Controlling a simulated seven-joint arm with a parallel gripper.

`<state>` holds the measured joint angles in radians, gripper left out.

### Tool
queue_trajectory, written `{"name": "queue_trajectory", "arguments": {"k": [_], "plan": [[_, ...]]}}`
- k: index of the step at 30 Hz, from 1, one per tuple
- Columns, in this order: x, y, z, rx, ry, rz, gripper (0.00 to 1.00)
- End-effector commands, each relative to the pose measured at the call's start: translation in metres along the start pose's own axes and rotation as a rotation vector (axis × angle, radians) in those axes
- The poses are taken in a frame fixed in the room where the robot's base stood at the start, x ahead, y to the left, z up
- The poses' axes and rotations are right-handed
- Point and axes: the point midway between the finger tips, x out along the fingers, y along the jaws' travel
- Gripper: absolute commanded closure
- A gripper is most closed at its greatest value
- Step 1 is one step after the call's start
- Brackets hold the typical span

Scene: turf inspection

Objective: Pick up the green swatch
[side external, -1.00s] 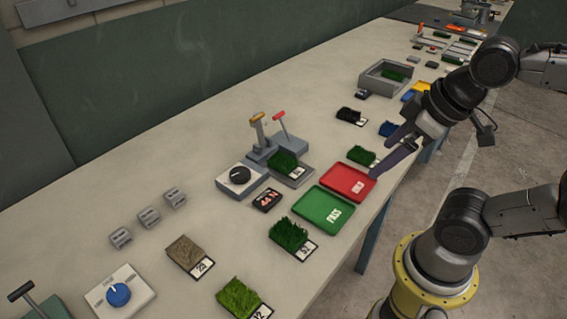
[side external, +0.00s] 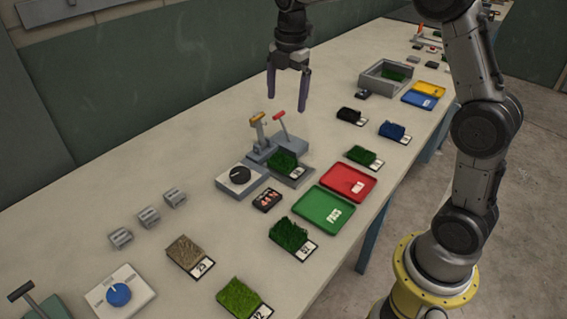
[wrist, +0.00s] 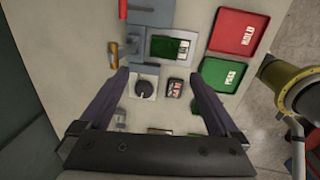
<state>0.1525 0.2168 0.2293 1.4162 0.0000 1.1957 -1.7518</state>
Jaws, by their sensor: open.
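Several green swatches show in the side view. A dark green swatch (side external: 283,160) lies on the grey plate of the lever fixture; it also shows in the wrist view (wrist: 168,48). Another dark green swatch (side external: 287,232) lies in front of the green PASS tray, a third (side external: 361,154) lies beyond the red tray, and a lighter one (side external: 239,296) is nearest the camera. One more green piece (side external: 391,74) is in the grey bin. My gripper (side external: 287,104) is open, empty and pointing down, raised above the bench behind the lever fixture. It also shows in the wrist view (wrist: 158,76).
The lever fixture (side external: 291,143) stands up below my gripper, with a dial box (side external: 240,180) and small display (side external: 267,200) beside it. The green tray (side external: 323,210) and red tray (side external: 348,182) lie near the front edge. The bench's back left is clear.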

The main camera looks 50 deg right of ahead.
Motion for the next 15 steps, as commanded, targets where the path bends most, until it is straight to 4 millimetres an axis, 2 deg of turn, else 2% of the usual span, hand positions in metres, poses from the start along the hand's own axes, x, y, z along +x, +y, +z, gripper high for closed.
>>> {"name": "queue_trajectory", "arguments": {"k": [1,3,11,15], "plan": [[0.015,0.004,0.005,0.009,0.004,-0.026,0.03],[0.030,0.005,0.008,0.017,0.009,-0.055,0.03],[0.062,0.000,0.012,0.028,0.015,-0.088,0.03],[0.089,-0.002,0.011,0.028,0.015,-0.088,0.03]]}}
